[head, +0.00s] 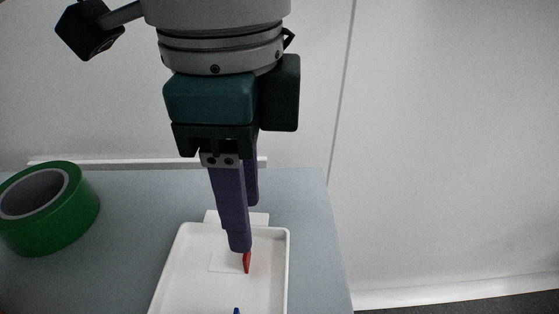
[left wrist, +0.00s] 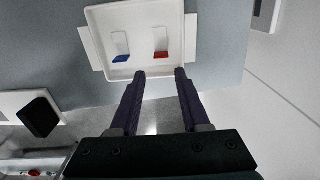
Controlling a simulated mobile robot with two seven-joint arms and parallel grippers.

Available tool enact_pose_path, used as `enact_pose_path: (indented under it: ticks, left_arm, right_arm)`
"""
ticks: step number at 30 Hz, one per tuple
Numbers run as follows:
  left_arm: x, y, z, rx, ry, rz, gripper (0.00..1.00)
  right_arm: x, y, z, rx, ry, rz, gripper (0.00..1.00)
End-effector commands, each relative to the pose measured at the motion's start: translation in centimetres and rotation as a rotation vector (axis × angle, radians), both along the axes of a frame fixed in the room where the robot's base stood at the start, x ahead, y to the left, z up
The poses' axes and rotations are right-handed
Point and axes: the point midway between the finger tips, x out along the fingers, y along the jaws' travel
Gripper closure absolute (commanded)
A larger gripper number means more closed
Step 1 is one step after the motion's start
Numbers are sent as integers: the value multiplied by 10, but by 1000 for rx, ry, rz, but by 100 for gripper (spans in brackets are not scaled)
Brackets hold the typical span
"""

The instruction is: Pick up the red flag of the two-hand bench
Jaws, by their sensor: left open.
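The red flag (head: 246,262) shows as a small red piece in the white tray (head: 286,270), partly hidden by a finger in the head view. In the left wrist view the red flag (left wrist: 161,55) has a white, card-like part beside its red edge. My left gripper (head: 245,228) points down over the tray with dark purple fingers. In the left wrist view the left gripper (left wrist: 160,74) is open and empty, its fingertips apart on either side of the red flag's line, near the tray's rim. My right gripper does not show.
A blue flag (left wrist: 121,58) lies in the same tray, beside the red one. A green tape roll (head: 62,222) stands on the grey bench top (head: 130,215) at the left. The bench top right of the tray is clear up to its edge.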

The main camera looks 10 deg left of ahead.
Motion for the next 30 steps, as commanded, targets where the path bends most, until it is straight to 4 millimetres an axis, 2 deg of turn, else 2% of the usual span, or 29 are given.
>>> enact_pose_path:
  ticks: [1, 13, 16, 23, 30]
  left_arm:
    - [-1, 1, -11, 1, 3, 1, 54]
    - [1, 5, -67, 1, 2, 2, 54]
    - [2, 5, -72, -1, -1, 1, 54]
    - [2, 5, -72, -1, -2, 1, 54]
    - [2, 5, -72, -1, -1, 1, 81]
  right_arm:
    - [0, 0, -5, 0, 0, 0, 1]
    - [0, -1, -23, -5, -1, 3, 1]
    - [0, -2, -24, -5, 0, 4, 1]
    - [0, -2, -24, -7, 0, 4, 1]
    - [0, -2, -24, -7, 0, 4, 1]
